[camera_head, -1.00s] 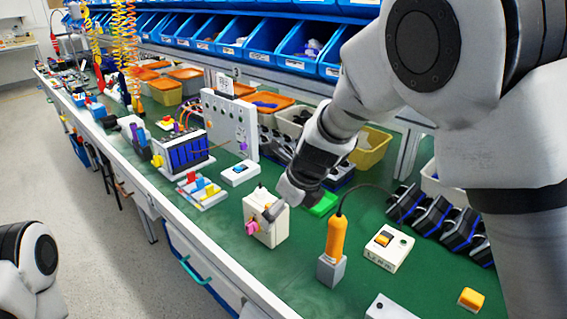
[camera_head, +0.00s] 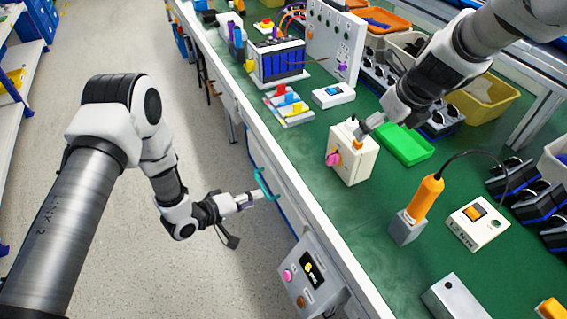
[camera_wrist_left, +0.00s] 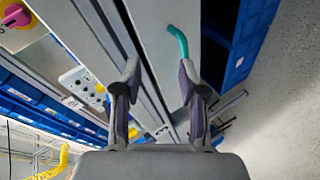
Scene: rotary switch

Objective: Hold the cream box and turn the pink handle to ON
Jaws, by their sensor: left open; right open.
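The cream box (camera_head: 358,165) stands upright on the green bench top near its front edge. Its pink handle (camera_head: 333,159) is on the face towards the aisle; its ON mark is too small to read. My right gripper (camera_head: 363,130) is open at the box's upper right edge; I cannot tell whether it touches. My left gripper (camera_head: 255,198) is open and empty, low beside the bench front, away from the box. Its two spread fingers show in the left wrist view (camera_wrist_left: 160,76). A pink knob on a yellow disc shows in that view's top left corner.
A teal drawer handle (camera_head: 264,184) is close to my left gripper. A control panel (camera_head: 312,279) juts from the bench front. A green tray (camera_head: 405,146) lies behind the box. An orange-handled tool (camera_head: 425,198) stands in a grey holder to its right. The aisle floor is clear.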

